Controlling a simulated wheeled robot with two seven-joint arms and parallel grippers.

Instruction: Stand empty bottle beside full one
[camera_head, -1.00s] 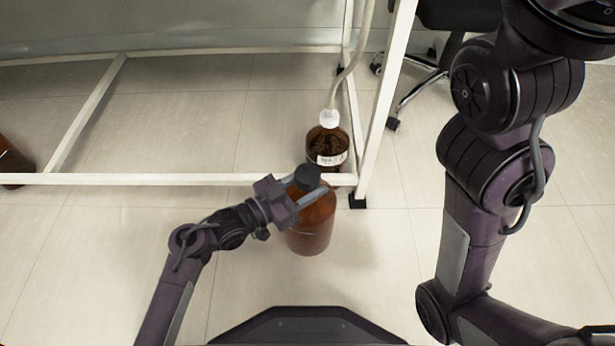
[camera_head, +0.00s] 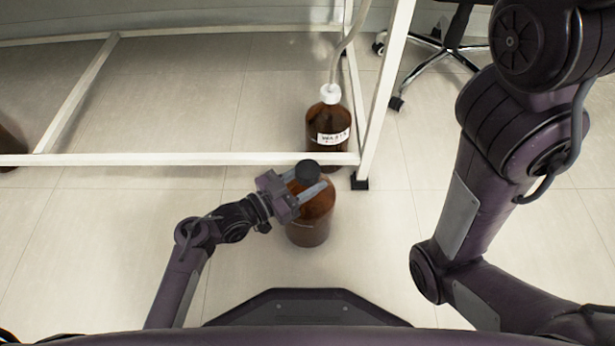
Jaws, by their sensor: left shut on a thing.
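A brown bottle with a black cap (camera_head: 309,226) is upright in front of the frame's low white bar. My left gripper (camera_head: 307,183) is shut on this bottle at its neck, just under the cap. I cannot tell whether its base touches the floor. A second brown bottle with a white cap and a white label (camera_head: 328,124) stands behind the bar, inside the frame, with a pale tube running up from its cap.
A white metal frame (camera_head: 200,159) has a low front bar between the two bottles and a leg (camera_head: 386,95) at the right of them. A chair base (camera_head: 432,52) stands at the back right. A dark brown object (camera_head: 10,148) shows at the left edge.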

